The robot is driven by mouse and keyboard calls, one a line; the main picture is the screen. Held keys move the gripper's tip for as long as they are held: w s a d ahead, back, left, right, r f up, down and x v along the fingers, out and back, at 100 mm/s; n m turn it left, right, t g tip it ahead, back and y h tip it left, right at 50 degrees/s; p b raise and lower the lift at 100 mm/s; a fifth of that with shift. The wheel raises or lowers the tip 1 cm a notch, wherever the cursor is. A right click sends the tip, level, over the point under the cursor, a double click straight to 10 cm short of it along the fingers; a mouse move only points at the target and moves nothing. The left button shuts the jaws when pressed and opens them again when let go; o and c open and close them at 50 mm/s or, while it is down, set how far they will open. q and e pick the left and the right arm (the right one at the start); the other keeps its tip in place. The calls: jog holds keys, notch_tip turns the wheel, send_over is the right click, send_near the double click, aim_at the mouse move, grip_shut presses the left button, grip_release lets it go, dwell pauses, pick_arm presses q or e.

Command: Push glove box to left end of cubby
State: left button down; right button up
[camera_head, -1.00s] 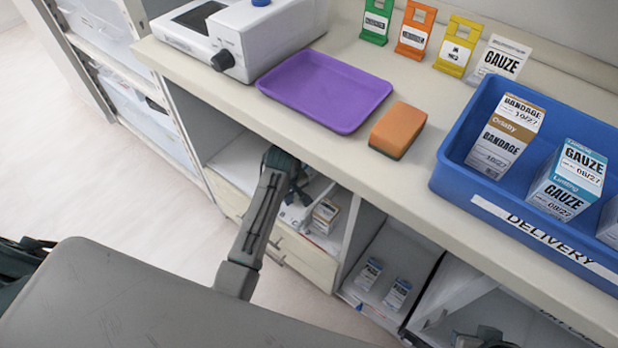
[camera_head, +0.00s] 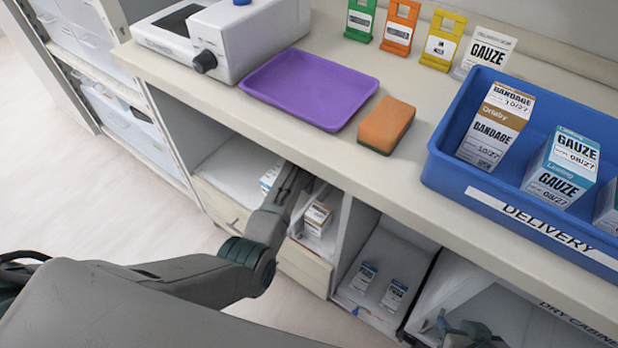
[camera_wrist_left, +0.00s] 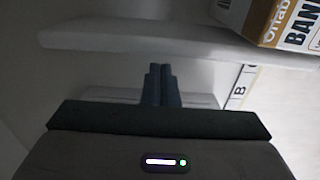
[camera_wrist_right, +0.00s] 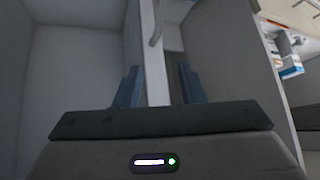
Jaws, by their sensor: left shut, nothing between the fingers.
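A small white-and-blue box (camera_head: 270,177) stands in the left cubby under the counter, just left of my left arm in the head view. It is mostly hidden behind the arm, and I cannot read its label to confirm it is the glove box. My left gripper (camera_wrist_left: 161,76) is shut and empty inside the cubby, with a pale ledge ahead of it. In the head view its fingertips are hidden. My right gripper (camera_wrist_right: 157,86) is open, with a pale upright panel edge showing between its fingers; it sits low at the right (camera_head: 472,335) in the head view.
Bandage boxes (camera_head: 317,217) stand in the compartment right of my left arm; one shows in the left wrist view (camera_wrist_left: 287,22). Small blue-and-white boxes (camera_head: 393,294) lie further right. The counter above holds a purple tray (camera_head: 262,83), sponge (camera_head: 386,125) and blue delivery bin (camera_head: 436,170).

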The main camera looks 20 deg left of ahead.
pick_arm(q)
jog(key=a, duration=0.2)
jog(key=w+a, duration=0.1)
jog(key=shift+w+a+f, duration=0.1)
jog(key=shift+a+f, duration=0.2)
jog(key=shift+f, duration=0.05)
jog(key=shift+a, duration=0.1)
pick_arm(e)
jog(key=shift+w+a+f, duration=0.15)
jog(key=shift+a+f, duration=0.05)
